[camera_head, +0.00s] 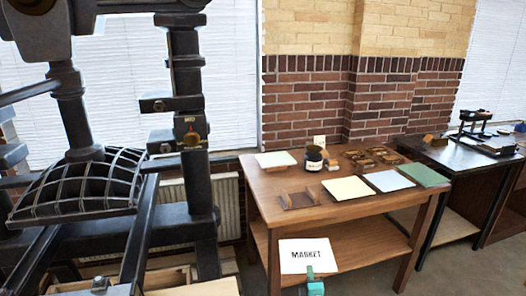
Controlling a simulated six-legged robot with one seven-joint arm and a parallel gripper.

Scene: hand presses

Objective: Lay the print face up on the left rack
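The print (306,252) is a white sheet with "MARKET" in black letters. Its printed side faces the camera and the word reads upright. My gripper (310,271) is teal and shows at the bottom edge of the view. It overlaps the print's near edge and appears shut on it, with the sheet in front of the wooden table's lower part. I cannot tell for certain which thing is the left rack. A low brown wooden holder (297,202) with small upright pieces sits at the table's front left.
The wooden table (268,189) bears a pale sheet (275,159), a dark jar (313,160), wooden blocks, and yellow (347,188), pale blue (389,181) and green (423,175) sheets. A large black press (185,130) fills the left. A dark table (452,153) stands right.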

